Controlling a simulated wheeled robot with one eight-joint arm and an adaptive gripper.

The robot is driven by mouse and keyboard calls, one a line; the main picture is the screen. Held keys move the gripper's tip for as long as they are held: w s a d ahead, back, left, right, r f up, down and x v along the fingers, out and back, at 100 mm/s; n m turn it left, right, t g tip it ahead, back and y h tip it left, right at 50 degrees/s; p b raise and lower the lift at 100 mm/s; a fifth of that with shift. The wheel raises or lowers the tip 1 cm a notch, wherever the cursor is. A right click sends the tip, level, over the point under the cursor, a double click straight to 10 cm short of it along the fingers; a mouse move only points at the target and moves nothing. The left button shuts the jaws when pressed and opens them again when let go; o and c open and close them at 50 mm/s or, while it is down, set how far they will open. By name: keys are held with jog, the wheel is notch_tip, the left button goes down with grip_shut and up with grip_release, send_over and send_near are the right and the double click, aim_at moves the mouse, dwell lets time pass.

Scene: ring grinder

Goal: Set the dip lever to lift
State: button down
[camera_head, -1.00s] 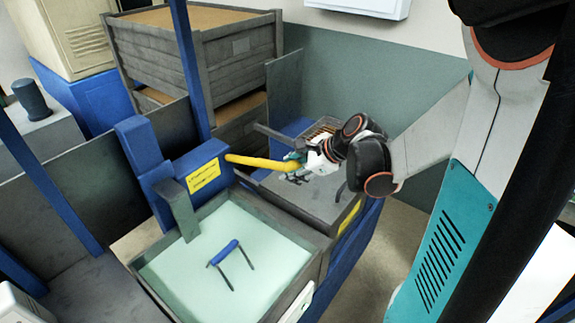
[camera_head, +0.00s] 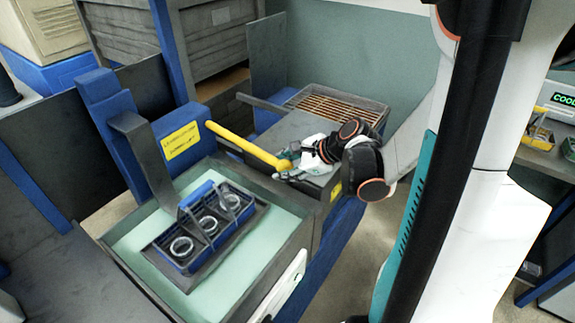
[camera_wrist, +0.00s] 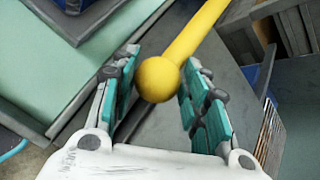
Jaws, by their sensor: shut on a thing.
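The dip lever (camera_head: 243,145) is a yellow rod with a round knob, reaching out from a blue post beside the bath. It slopes down to the right towards my gripper (camera_head: 286,164). In the wrist view, the lever's yellow knob (camera_wrist: 158,80) sits between the teal-padded fingers of my gripper (camera_wrist: 159,68), which is shut on it. A dark basket (camera_head: 226,246) with a blue handle (camera_head: 197,194) shows at the surface of the pale green bath (camera_head: 205,296). Three pale rings sit in the basket. A yellow label (camera_head: 181,140) is on the post; its text is too small to read surely.
A grey bench top (camera_head: 285,133) lies behind my gripper, with a slatted tray (camera_head: 345,105) at its far end. Grey wooden crates (camera_head: 222,48) stand behind the post.

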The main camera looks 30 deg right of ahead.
jog(key=shift+a+f, duration=0.1)
dwell(0.3)
jog(key=c, duration=1)
grip_release()
jog(key=shift+w, duration=0.1)
jog(key=shift+a, duration=0.1)
jog(key=shift+v, duration=3.75)
